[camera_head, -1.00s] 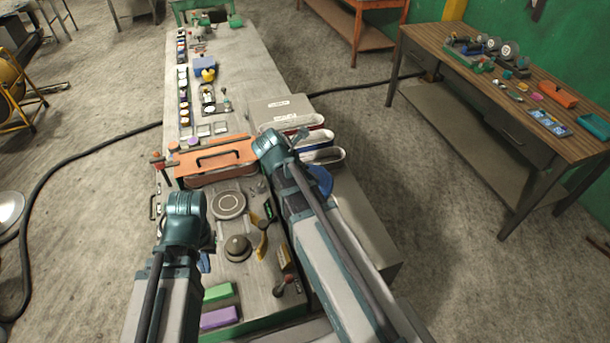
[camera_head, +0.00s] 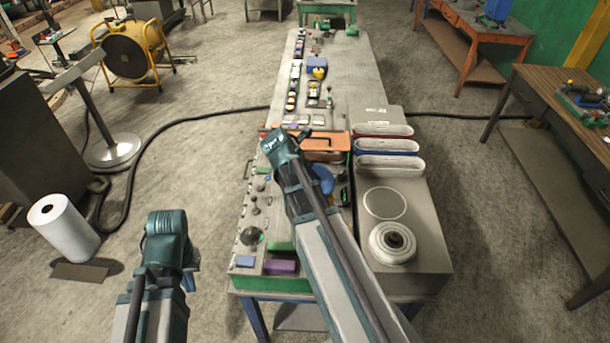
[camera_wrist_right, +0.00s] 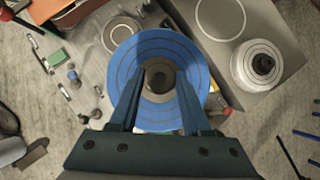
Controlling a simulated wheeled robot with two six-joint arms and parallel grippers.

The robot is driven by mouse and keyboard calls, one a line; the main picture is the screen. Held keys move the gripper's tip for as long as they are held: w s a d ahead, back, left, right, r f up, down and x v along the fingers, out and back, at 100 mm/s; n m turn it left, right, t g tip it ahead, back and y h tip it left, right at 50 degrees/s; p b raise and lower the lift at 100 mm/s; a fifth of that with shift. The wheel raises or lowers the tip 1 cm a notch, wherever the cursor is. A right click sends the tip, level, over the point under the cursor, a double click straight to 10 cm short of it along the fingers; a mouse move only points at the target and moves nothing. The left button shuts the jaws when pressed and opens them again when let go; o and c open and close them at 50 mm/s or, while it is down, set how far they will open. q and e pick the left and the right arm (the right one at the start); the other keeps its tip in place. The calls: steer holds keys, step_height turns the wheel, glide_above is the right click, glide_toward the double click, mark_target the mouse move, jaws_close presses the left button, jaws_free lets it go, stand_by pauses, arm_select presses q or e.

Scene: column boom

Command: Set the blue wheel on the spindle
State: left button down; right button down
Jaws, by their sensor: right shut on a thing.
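The blue wheel (camera_wrist_right: 158,45) is in my right gripper (camera_wrist_right: 158,73), face-on in the right wrist view, with the fingers at either side of its centre hole. A brownish-grey round part shows through the hole; I cannot tell whether it is the spindle. In the head view only part of the blue wheel (camera_head: 324,180) shows beside my right arm, which hides the right gripper. My left gripper (camera_head: 192,264) hangs low at the left, over the floor and away from the bench; its fingers are mostly hidden behind its wrist.
The long bench (camera_head: 345,62) carries an orange-lidded box (camera_head: 325,148), a green block (camera_head: 281,247) and a purple block (camera_head: 281,267). A grey cabinet (camera_head: 430,265) holds a white ringed stack (camera_head: 393,242) beside a drawn circle. A white roll (camera_head: 63,228) stands on the floor at left.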

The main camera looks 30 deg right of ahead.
steer(key=shift+w+f, duration=0.1)
steer(key=shift+f, duration=0.05)
steer(key=shift+f+b, duration=0.1)
steer(key=shift+b, duration=0.2)
step_height(320, 180, down, 14)
steer(key=b, duration=1.4)
steer(key=shift+f, duration=0.15)
stand_by(0.9)
jaws_free()
stand_by(0.5)
